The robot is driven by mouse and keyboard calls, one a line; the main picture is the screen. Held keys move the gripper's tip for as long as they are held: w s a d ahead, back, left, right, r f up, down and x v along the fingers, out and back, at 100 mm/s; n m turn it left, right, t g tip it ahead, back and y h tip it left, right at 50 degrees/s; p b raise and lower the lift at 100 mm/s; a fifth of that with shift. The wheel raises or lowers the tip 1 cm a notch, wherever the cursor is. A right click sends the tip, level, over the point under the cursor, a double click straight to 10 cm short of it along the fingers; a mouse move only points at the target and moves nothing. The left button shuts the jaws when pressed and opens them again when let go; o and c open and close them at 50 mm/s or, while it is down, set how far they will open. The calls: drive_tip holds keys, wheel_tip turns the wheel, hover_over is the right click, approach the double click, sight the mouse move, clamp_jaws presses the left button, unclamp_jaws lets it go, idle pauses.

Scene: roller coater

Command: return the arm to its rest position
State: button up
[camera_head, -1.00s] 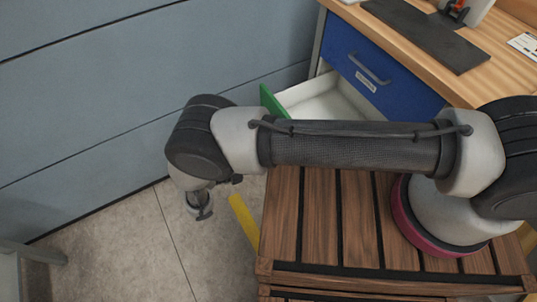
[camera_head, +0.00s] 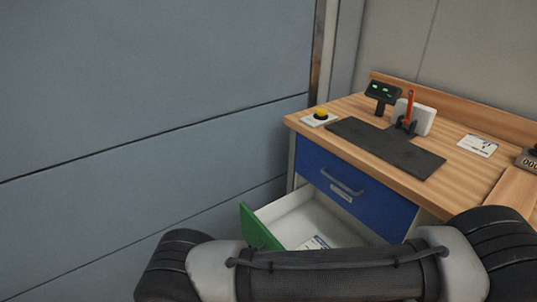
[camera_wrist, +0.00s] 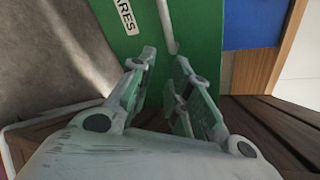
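My arm (camera_head: 335,275) lies across the bottom of the head view, bent at the left, with its lower parts cut off by the frame. My gripper (camera_wrist: 164,62) shows only in the wrist view. Its two fingers stand apart with nothing between them, so it is open and empty. Beyond the fingers is the green drawer front (camera_wrist: 195,35), with a white label ending in "ARES" and a pale bar handle. The gap between the fingertips and this front is hard to judge.
The green-fronted drawer (camera_head: 259,228) stands open with a printed card (camera_head: 315,243) inside. The blue drawer (camera_head: 350,187) above it is shut. The wooden worktop (camera_head: 330,132) holds a black mat (camera_head: 385,148), a yellow button (camera_head: 320,112) and a small display (camera_head: 382,91). A grey wall (camera_head: 130,120) fills the left.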

drive_tip(key=w+d+r+m+g+y, duration=0.2)
drive_tip(key=d+r+m+g, duration=0.15)
drive_tip(key=r+m, duration=0.55)
drive_tip(key=w+d+r+m+g+y, duration=0.35)
drive_tip(key=r+m, duration=0.25)
drive_tip(key=r, duration=0.8)
drive_tip(key=w+d+r+m+g+y, duration=0.2)
drive_tip(key=d+r+m+g, duration=0.15)
drive_tip(key=r+m, duration=0.55)
drive_tip(key=s+d+r+m+t+y, duration=0.2)
drive_tip(key=s+d+r+m, duration=0.1)
drive_tip(key=d+r, duration=0.5)
drive_tip(key=s+d+r+m+t+y, duration=0.1)
drive_tip(key=s+d+r+m+t, duration=0.2)
drive_tip(key=d+r+m, duration=0.2)
drive_tip(key=s+d+r+m+t+y, duration=0.2)
drive_tip(key=d+r+m, duration=0.1)
drive_tip(key=d+r, duration=0.8)
drive_tip(key=d, duration=0.4)
drive_tip(key=shift+s+d+r+m+t+y, duration=0.15)
drive_tip(key=shift+s+d+m+t+y, duration=0.1)
drive_tip(key=shift+s+m+t+y, duration=0.15)
